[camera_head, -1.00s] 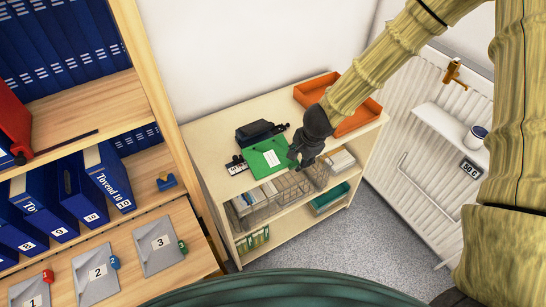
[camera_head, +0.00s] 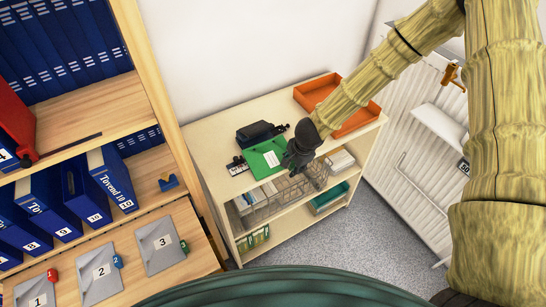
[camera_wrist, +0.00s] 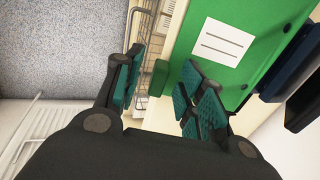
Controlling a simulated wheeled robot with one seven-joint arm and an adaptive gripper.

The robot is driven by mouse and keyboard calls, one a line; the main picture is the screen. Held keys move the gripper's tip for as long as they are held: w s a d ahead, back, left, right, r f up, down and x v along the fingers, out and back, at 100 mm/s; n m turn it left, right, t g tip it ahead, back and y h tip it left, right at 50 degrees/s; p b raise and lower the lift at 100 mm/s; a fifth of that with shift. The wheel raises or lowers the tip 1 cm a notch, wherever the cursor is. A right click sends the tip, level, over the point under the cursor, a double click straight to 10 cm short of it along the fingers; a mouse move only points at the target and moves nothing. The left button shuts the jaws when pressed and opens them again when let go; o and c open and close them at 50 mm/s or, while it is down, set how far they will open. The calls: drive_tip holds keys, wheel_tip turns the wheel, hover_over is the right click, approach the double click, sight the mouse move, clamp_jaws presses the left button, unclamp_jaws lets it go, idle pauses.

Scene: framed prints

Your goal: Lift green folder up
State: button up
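The green folder (camera_head: 265,158) lies flat on top of the low shelf unit, with a white label on its face. In the wrist view the green folder (camera_wrist: 258,40) fills the upper right, its edge running near my fingers. My gripper (camera_head: 298,160) is at the folder's right edge. In the wrist view my gripper (camera_wrist: 160,90) is open, with a gap between its teal finger pads. The right pads overlap the folder's edge in the picture; I cannot tell whether they touch it. The left pad is over the wire basket side.
A black device (camera_head: 256,133) sits behind the folder. An orange tray (camera_head: 350,118) stands on the unit's back right. A wire basket (camera_head: 265,203) is on the shelf below. A tall bookcase (camera_head: 165,110) with blue binders is at left. A radiator (camera_head: 425,150) is at right.

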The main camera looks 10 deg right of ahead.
drive_tip(key=shift+f, duration=0.25)
clamp_jaws()
idle(0.3)
drive_tip(key=shift+w+r+b, duration=0.1)
drive_tip(key=shift+r+b, duration=0.35)
drive_tip(key=shift+r, duration=0.75)
drive_tip(key=s+a+r+b, duration=0.2)
drive_tip(key=s+a+b, duration=0.4)
drive_tip(key=s+a, duration=0.4)
drive_tip(key=s, duration=0.2)
drive_tip(key=shift+s+r, duration=0.3)
drive_tip(key=shift+a+r, duration=0.1)
drive_tip(key=shift+r, duration=0.1)
drive_tip(key=shift+r+p, duration=2.85)
drive_tip(key=shift+p, duration=0.15)
